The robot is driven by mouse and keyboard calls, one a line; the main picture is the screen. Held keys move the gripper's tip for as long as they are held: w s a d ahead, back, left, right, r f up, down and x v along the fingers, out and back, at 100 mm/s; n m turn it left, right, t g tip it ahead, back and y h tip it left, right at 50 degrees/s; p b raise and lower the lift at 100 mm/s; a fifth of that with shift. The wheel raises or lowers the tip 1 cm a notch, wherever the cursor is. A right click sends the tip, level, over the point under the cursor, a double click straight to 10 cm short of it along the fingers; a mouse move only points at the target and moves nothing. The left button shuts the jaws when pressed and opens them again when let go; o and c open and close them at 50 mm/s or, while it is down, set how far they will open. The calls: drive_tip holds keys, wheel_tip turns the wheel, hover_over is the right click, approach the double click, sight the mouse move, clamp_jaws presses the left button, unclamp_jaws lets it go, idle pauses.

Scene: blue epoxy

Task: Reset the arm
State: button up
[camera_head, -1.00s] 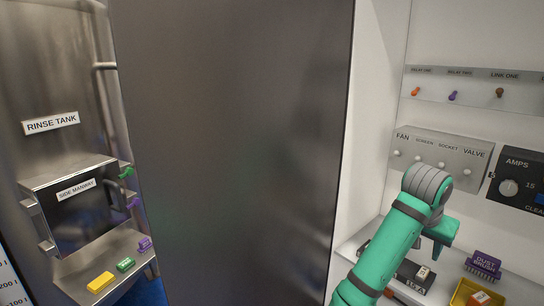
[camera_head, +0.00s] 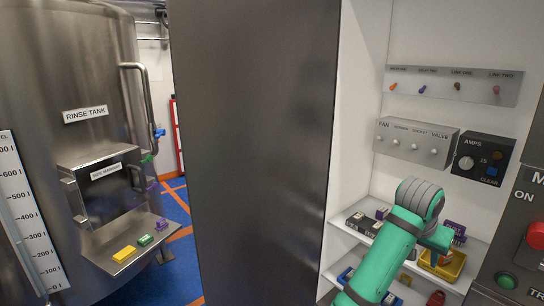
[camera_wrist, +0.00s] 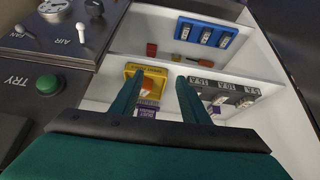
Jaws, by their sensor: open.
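My arm is green with a grey ribbed joint and reaches into the white cabinet at the right of the head view. My gripper (camera_head: 436,240) hangs at its far end, partly hidden by the arm. In the wrist view my gripper (camera_wrist: 158,88) is open, its two dark green fingers apart with nothing between them. Beyond the fingers a yellow tray (camera_wrist: 132,72) holds an orange item; the tray also shows beneath my gripper in the head view (camera_head: 455,268). I cannot tell how far the fingertips are from it.
The grey cabinet door (camera_head: 260,150) stands open left of my arm. A switch panel (camera_head: 415,143) and AMPS box (camera_head: 485,160) are on the back wall. A control panel with a red button (camera_head: 538,236) is close at right. The rinse tank (camera_head: 75,60) stands left.

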wheel_tip(320, 180, down, 18)
drive_tip(key=a+n+t+h, duration=0.1)
drive_tip(key=n+h, duration=0.2)
drive_tip(key=s+a+f+n+t, duration=0.25)
drive_tip(key=s+a+f, duration=0.35)
drive_tip(key=f, duration=0.3)
drive_tip(key=s+a+f+n+t, duration=0.2)
drive_tip(key=s+a+f+t, duration=0.1)
drive_tip(key=s+a+f, duration=0.4)
drive_tip(key=s+a+f+n+t+y, duration=0.1)
drive_tip(key=s+a+f+n+y, duration=0.15)
drive_tip(key=s+a, duration=0.55)
drive_tip(key=s+a+f+n+t+y, duration=0.1)
drive_tip(key=s+a+f+t+y, duration=0.15)
drive_tip(key=s+a, duration=0.5)
drive_tip(key=s+a+r+y, duration=0.1)
drive_tip(key=s+a+r, duration=0.3)
drive_tip(key=s+r, duration=0.2)
drive_tip(key=s+a+r+m+t+y, duration=0.1)
drive_tip(key=s+a+r, duration=0.4)
drive_tip(key=s, duration=0.6)
drive_tip(key=shift+a+r+y, duration=0.3)
drive_tip(key=shift+r+y, duration=0.15)
drive_tip(key=shift+y, duration=0.05)
